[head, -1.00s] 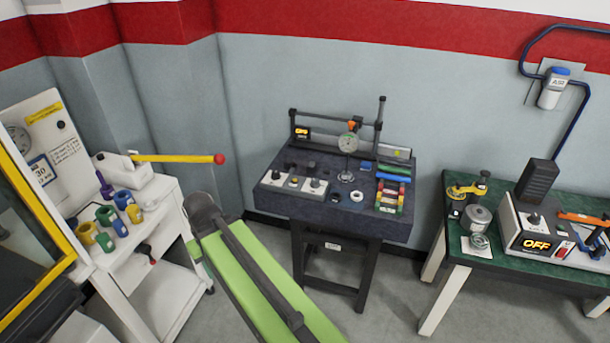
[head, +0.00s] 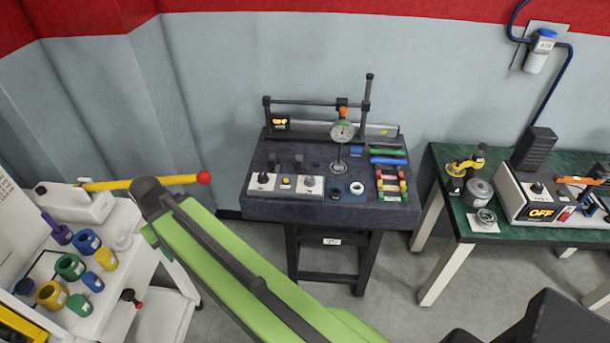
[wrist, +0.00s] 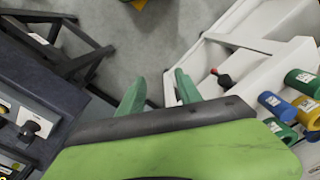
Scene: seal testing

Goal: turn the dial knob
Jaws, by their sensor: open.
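Several black knobs are in view, and I cannot tell which one the task means. A knob on a white plate also shows at the left of the wrist view (wrist: 29,131). On the green bench, a white box with a lit OFF display (head: 541,213) has another black knob (head: 537,188). My gripper (wrist: 158,92) is open and empty, its green fingers spread above the floor between table and cart.
A dial gauge (head: 342,131) hangs from a stand on the granite table. Coloured blocks (head: 391,182) lie at its right. A white cart (head: 160,290) with coloured cups and a yellow lever (head: 140,182) stands at left. Floor is clear between table and green bench (head: 455,215).

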